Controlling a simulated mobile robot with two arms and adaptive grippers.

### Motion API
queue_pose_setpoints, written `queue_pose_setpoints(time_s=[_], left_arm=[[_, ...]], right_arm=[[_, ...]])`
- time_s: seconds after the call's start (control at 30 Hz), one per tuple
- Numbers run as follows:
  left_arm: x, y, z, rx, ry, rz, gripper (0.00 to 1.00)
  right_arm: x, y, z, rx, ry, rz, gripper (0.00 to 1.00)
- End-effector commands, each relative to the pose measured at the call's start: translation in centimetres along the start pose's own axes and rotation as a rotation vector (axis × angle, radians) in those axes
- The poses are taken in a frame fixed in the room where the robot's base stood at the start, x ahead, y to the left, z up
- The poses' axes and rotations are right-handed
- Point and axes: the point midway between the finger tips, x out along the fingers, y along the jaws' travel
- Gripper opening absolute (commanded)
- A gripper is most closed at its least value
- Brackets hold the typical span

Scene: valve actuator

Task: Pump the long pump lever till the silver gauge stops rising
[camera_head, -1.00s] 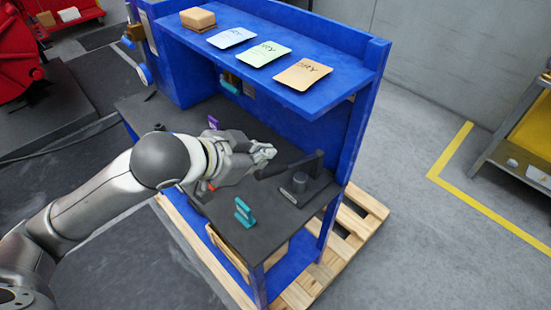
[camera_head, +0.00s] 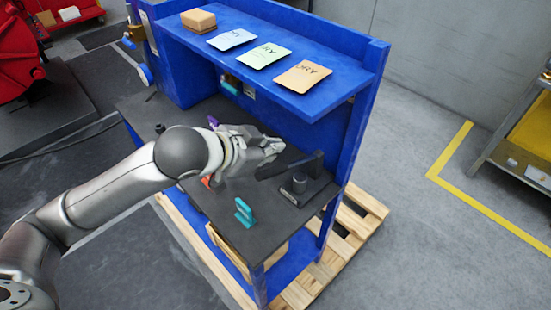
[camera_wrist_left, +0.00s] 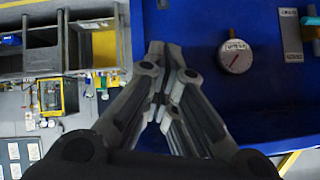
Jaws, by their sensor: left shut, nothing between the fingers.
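The pump (camera_head: 299,184) is a dark block with a short cylinder on the right part of the black bench top. Its long dark lever (camera_head: 272,171) slants to the left from the pump. My left gripper (camera_head: 281,147) is shut and empty, just above and behind the lever in the head view; I cannot tell if they touch. In the left wrist view the shut fingers (camera_wrist_left: 165,52) point at a blue panel.
The blue shelf (camera_head: 318,99) above the bench holds several coloured cards and a tan block (camera_head: 198,20). Blue posts bound the bench. Open floor lies to the right.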

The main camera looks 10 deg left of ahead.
Motion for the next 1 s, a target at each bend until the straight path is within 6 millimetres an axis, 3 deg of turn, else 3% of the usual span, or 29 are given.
queue_pose_setpoints(time_s=[0.33,0.6,1.0], left_arm=[[5.9,0.1,-0.1,0.0,-0.003,0.003,0.0],[6.6,0.0,3.2,0.001,-0.003,0.0,0.0],[6.8,0.1,4.0,0.002,0.0,0.0,0.0]], right_arm=[[-1.6,0.0,-0.2,0.0,0.001,0.0,0.0],[-2.6,0.0,-0.4,0.0,0.002,0.0,0.0],[-2.7,0.1,-0.3,0.0,0.001,0.0,0.0]])
